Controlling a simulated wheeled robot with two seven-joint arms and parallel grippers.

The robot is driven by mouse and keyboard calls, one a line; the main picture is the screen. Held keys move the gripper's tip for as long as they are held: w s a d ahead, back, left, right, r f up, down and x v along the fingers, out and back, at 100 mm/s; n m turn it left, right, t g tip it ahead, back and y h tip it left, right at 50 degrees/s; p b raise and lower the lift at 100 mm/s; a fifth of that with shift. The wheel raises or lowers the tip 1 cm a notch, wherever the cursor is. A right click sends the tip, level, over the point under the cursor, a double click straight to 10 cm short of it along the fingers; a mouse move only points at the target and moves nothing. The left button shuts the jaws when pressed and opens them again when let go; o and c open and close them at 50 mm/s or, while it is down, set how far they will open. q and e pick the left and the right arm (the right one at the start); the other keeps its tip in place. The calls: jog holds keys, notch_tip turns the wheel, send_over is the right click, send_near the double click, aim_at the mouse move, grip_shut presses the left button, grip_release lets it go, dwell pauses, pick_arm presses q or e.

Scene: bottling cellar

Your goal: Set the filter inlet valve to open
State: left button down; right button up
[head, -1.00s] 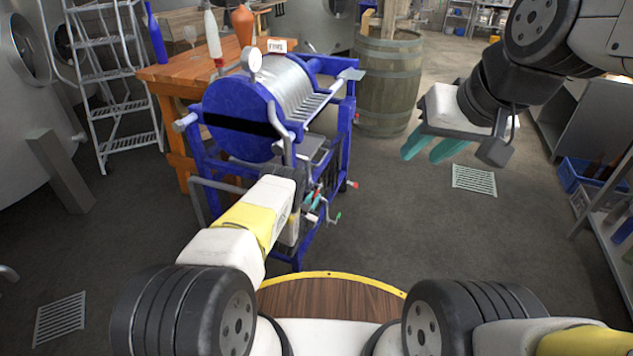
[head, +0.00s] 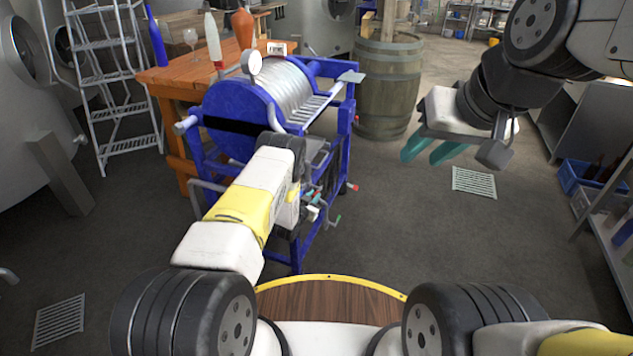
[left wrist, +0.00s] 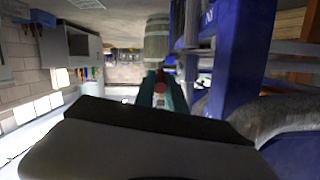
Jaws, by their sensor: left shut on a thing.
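The blue filter press (head: 235,105) stands ahead, with small valves and handles low on its near right side. My left gripper (head: 313,196) is at these valves, mostly hidden behind my own forearm. In the left wrist view its teal fingers (left wrist: 161,93) are shut on a small red handle (left wrist: 160,76). I cannot tell which valve this handle belongs to, or its exact angle. A red-tipped lever (head: 352,187) and a green-tipped lever (head: 337,219) stick out to the right. My right gripper (head: 430,150) is open and empty, well to the right of the press.
A wooden table (head: 165,75) with bottles and a glass is behind the press. A barrel (head: 388,85) stands behind it to the right. A ladder (head: 110,85) and tank are at left. Shelving with a blue crate (head: 577,178) is at right. The middle floor is clear.

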pick_arm(q)
jog(key=c, duration=1.4)
grip_release()
jog(key=v, duration=0.7)
jog(key=shift+s+a+r, duration=0.1)
jog(key=shift+s, duration=0.25)
